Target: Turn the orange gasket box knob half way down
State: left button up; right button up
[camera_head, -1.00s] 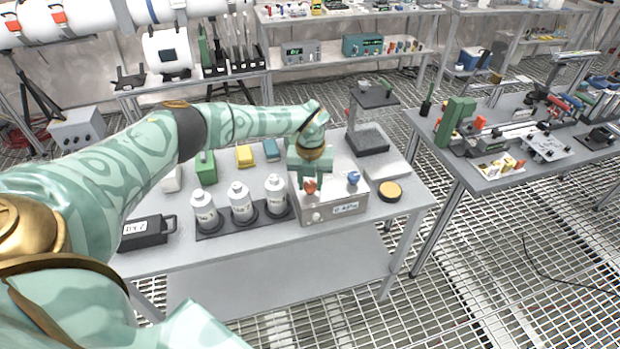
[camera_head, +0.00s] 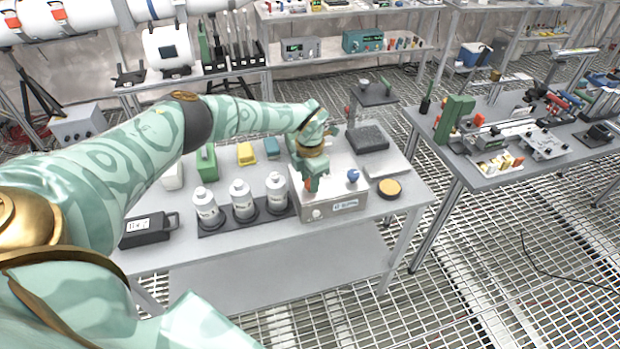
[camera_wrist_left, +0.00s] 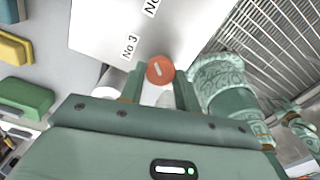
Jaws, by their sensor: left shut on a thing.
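The orange knob (camera_wrist_left: 160,70) is round with a pale pointer mark on its face, in the left wrist view. It sits on top of the grey metal box (camera_head: 334,207), where a blue knob (camera_head: 353,175) stands to its right. My left gripper (camera_wrist_left: 158,84) has its two fingers on either side of the orange knob and is shut on it. In the head view my left gripper (camera_head: 310,182) comes down over the box and mostly hides the orange knob.
Several white bottles (camera_head: 242,199) stand in a dark rack just left of the box. A round yellow-topped disc (camera_head: 389,189) lies to its right. A black case (camera_head: 148,229) is at the table's left. A dark stand (camera_head: 368,138) is behind.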

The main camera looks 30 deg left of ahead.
aim_at(309, 182)
pick_arm(q)
jog(key=m, duration=0.4)
jog(key=shift+w+m, duration=0.1)
jog(key=shift+m, duration=0.2)
jog(key=m, duration=0.4)
jog(key=shift+m+b, duration=0.3)
jog(key=shift+b, duration=0.1)
jog(key=shift+a, duration=0.1)
jog(key=o, duration=1)
notch_tip(309, 182, up, 16)
jog(key=shift+r+p, duration=0.2)
jog(key=shift+p, duration=1.05)
